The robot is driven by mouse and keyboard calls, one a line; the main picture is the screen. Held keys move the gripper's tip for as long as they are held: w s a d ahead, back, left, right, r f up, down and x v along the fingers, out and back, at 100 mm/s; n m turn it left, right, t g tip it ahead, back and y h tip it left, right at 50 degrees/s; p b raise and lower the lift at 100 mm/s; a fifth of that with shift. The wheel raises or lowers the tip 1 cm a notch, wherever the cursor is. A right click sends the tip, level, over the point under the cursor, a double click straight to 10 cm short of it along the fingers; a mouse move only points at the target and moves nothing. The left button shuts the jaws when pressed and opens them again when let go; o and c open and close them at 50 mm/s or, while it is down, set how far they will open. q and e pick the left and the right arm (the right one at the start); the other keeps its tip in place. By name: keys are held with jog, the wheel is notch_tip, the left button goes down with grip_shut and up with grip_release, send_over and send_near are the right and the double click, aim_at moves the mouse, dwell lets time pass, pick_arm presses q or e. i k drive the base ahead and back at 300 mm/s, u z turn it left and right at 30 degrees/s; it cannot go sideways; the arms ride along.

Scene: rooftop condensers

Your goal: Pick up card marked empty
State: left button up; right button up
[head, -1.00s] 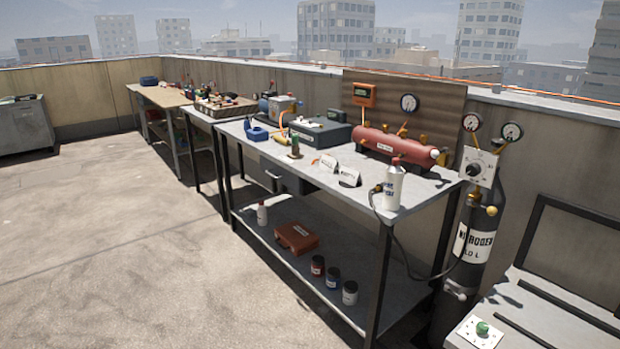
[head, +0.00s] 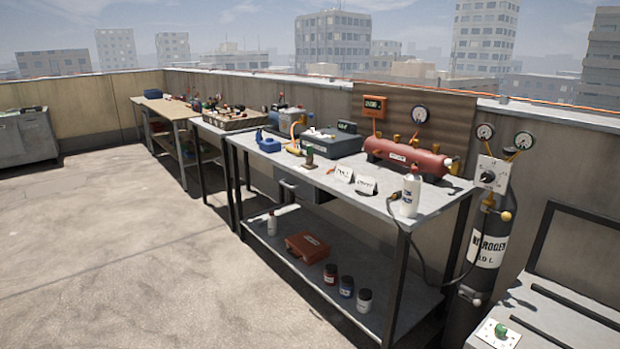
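Two small white folded cards stand on the grey metal workbench (head: 295,180), near its front edge. The left card (head: 344,172) has short dark lettering. The right card (head: 367,186) has lettering that looks longer and may read "EMPTY", but it is too small to be sure. The cards stand close together, left of a white spray bottle (head: 411,194). Neither of my grippers is in view.
A red tank (head: 405,158) lies behind the cards and a green-topped item (head: 309,158) stands to their left. A nitrogen cylinder (head: 488,245) stands at the bench's right end. A red case (head: 307,247) and jars occupy the lower shelf. Floor at left is clear.

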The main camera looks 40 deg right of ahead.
aim_at(364, 183)
jog(key=u, duration=0.3)
jog(key=i, duration=2.25)
jog(key=z, duration=1)
jog(key=i, duration=1.2)
jog(key=z, duration=1.25)
